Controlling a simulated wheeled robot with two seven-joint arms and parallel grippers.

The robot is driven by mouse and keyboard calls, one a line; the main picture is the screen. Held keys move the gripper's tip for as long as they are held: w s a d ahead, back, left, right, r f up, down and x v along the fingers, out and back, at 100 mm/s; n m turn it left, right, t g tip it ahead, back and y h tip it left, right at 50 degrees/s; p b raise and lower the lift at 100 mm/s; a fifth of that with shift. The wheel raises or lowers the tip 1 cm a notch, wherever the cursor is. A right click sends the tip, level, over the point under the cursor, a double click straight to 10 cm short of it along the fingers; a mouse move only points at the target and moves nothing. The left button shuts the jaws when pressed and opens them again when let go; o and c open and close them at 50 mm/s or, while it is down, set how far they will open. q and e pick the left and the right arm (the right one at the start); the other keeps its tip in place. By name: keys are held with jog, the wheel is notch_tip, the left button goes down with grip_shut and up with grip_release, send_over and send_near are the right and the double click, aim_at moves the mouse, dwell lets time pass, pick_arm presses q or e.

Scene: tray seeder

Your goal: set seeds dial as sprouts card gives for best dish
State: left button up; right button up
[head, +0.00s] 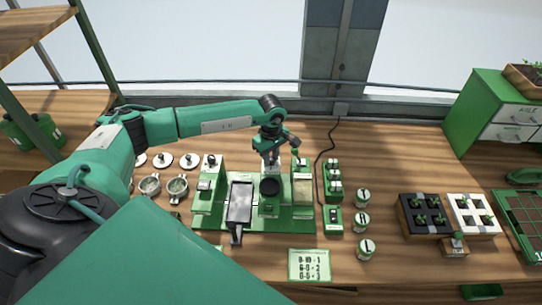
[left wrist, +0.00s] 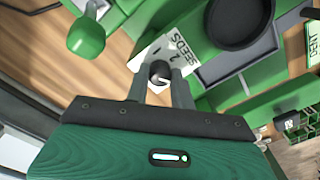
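My left gripper (head: 270,158) reaches down over the back of the green seeder (head: 215,222). In the left wrist view its two fingers (left wrist: 160,82) close in on both sides of a dark round knob, the seeds dial (left wrist: 159,72). The dial sits on a white plate (left wrist: 176,66) marked SEEDS, with a 2 beside the knob. In the head view the dial is mostly hidden by the gripper. My right gripper is out of view.
Lettered jars (head: 366,248) stand right of the seeder. Metal cups (head: 177,187) and white discs (head: 190,161) stand left. A round green knob (left wrist: 86,36) is close to the gripper.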

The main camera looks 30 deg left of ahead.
pick_arm(q)
jog(key=shift+c, duration=1.2)
jog(key=shift+f+n+b, duration=0.2)
jog(key=shift+n+b, duration=0.6)
jog(key=shift+b, duration=0.3)
jog(key=n+b, duration=0.8)
jog(key=n, duration=0.1)
jog(key=shift+n+b, duration=0.3)
jog(key=shift+n, duration=0.1)
jog(key=n+b, duration=0.1)
jog(key=n, duration=0.1)
jog(key=shift+n+b, duration=0.3)
jog(key=shift+b, duration=0.05)
jog(key=n+b, duration=0.2)
jog(key=n, duration=0.1)
jog(key=shift+r+n, duration=0.1)
jog(key=shift+n, duration=0.2)
jog(key=n+b, duration=0.1)
jog(key=n, duration=0.2)
jog(key=shift+r+n+b, duration=0.15)
jog(key=shift+n+b, duration=0.3)
jog(key=shift+n, duration=1.15)
